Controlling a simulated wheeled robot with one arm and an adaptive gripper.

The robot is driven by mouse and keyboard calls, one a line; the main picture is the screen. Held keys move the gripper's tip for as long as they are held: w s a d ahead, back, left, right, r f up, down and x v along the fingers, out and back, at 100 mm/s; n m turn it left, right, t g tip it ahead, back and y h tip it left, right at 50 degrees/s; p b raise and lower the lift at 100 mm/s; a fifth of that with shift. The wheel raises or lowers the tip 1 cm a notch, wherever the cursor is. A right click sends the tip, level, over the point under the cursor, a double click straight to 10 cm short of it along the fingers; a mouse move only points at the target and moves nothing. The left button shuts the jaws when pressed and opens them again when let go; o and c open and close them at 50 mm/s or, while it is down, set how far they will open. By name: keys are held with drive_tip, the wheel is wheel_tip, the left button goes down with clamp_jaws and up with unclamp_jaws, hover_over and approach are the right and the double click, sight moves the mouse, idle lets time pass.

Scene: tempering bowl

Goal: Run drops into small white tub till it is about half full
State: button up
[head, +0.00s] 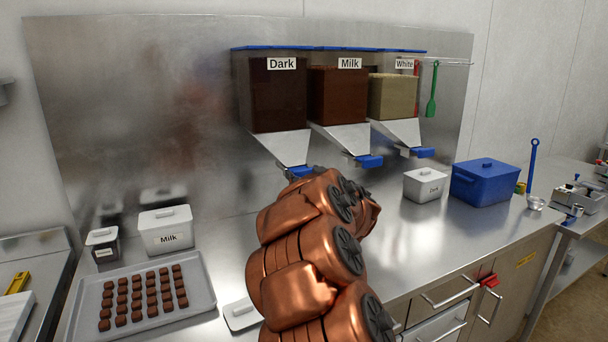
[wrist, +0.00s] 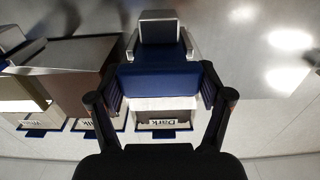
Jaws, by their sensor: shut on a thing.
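Three drop hoppers hang on the steel back wall: Dark (head: 274,95), Milk (head: 338,95) and White (head: 393,97), each with a sloping chute and blue handle. My gripper (wrist: 162,87) is shut on the Dark hopper's blue handle (wrist: 155,82), a finger at each side. In the head view my copper arm hides the gripper, and the handle (head: 298,172) shows just above the arm. No open white tub or falling drops show; the counter below the Dark chute is partly hidden by my arm.
A white lid-like piece (head: 241,315) lies beside my arm. A blue lidded box (head: 486,184) stands at right.

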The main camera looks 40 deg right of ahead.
drive_tip(key=shift+c, duration=1.1)
drive_tip(key=shift+s+a+r+p, duration=0.1)
drive_tip(key=shift+s+r+p, duration=0.05)
drive_tip(key=shift+s+p, duration=0.35)
drive_tip(key=shift+s+a, duration=0.1)
drive_tip(key=shift+s, duration=0.1)
drive_tip(key=o, duration=1.6)
drive_tip(key=v, duration=1.2)
